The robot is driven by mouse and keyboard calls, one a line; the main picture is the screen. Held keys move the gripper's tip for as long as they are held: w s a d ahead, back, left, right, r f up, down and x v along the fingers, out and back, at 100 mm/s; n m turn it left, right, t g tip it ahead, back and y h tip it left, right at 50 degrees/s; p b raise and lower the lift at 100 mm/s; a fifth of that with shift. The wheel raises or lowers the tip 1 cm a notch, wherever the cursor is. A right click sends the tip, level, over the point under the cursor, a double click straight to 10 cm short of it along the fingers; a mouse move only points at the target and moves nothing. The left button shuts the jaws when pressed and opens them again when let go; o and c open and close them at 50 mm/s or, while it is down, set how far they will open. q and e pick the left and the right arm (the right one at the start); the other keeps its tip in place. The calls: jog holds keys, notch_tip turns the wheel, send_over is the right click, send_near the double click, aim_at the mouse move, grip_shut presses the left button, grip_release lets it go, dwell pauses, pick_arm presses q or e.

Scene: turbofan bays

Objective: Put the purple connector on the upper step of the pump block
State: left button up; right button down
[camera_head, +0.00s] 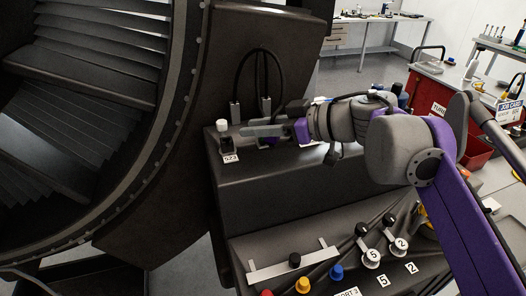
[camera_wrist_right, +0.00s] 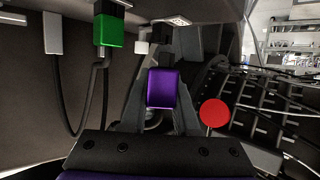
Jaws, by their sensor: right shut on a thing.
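The purple connector (camera_wrist_right: 163,88) sits between the two fingers of my right gripper (camera_wrist_right: 160,92) in the right wrist view, and the gripper is shut on it. In the head view my right gripper (camera_head: 262,131) reaches left over the upper step of the dark pump block (camera_head: 270,187). The connector is mostly hidden there by the fingers and wrist. I cannot tell whether it touches the step. My left gripper is not in view.
A white-capped black fitting (camera_head: 226,143) stands left of the gripper by a small label. Looped black cables (camera_head: 262,55) rise behind it. The lower step holds coloured knobs (camera_head: 336,271) and tags. A green connector (camera_wrist_right: 108,30) and red disc (camera_wrist_right: 214,113) show in the wrist view.

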aim_at(257, 161)
jog(key=shift+f, duration=2.6)
jog(key=shift+f, duration=0.1)
jog(key=c, duration=0.7)
grip_release()
jog(key=shift+o, duration=0.2)
jog(key=v, duration=1.2)
